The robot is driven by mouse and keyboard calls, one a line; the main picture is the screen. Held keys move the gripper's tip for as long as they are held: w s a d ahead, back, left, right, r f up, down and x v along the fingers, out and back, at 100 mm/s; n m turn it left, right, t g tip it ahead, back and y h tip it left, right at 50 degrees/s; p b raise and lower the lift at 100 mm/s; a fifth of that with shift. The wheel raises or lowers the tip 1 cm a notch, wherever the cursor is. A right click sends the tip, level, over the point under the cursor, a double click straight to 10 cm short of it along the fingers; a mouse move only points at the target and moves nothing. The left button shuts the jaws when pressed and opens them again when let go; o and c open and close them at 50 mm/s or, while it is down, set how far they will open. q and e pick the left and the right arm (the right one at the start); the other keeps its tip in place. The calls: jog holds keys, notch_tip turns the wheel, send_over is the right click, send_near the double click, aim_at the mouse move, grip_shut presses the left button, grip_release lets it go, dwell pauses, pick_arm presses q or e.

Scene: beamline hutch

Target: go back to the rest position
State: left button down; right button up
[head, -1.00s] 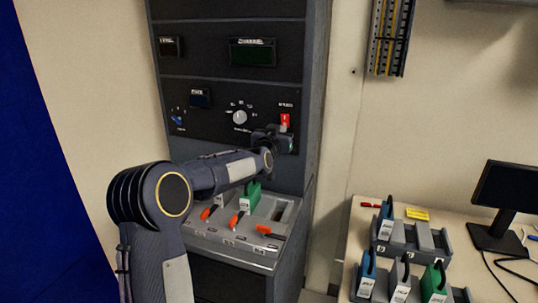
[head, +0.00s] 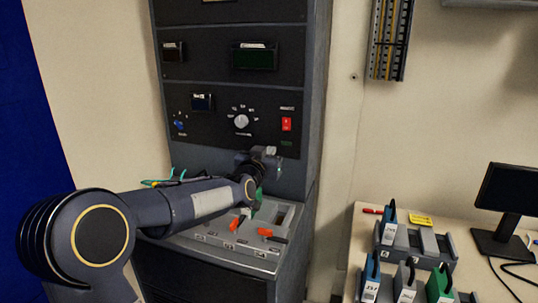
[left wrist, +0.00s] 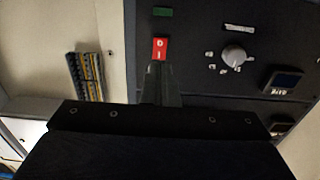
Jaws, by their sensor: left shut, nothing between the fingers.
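My left gripper (head: 267,152) is in front of the dark rack cabinet, just below and left of the red rocker switch (head: 287,124) on its panel. In the left wrist view my gripper's fingers (left wrist: 160,88) are shut with nothing between them. The red switch (left wrist: 160,49) shows just beyond the fingertips there, apart from them in the head view. My left arm (head: 190,205) reaches in from the lower left, over the cabinet's sloped shelf. My right gripper is not in view.
The sloped shelf (head: 225,249) holds orange-red levers (head: 234,224) and a green-handled module (head: 257,197), partly hidden by my arm. A knob (head: 241,121) is on the panel. At right, a table holds blue, grey and green modules (head: 438,284) and a monitor (head: 507,198).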

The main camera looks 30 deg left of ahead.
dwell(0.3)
pick_arm(q)
jog(key=s+d+f+g+h+p, duration=0.1)
jog(key=s+d+f+g, duration=0.3)
jog(key=s, duration=0.8)
jog(key=s+d+f+g+h+p, duration=0.1)
jog(key=s+d+f+g+h, duration=0.3)
jog(key=s+d, duration=0.5)
jog(key=s+d+f+g+h+p, duration=0.1)
jog(key=s+d+f+g, duration=0.3)
jog(key=s, duration=1.1)
notch_tip(320, 180, down, 4)
jog(key=d+h, duration=0.1)
jog(key=d, duration=0.2)
jog(key=shift+s+r+m+h, duration=0.15)
jog(key=shift+r+m+h, duration=0.05)
jog(key=shift+m+h, duration=0.2)
jog(key=shift+a, duration=0.15)
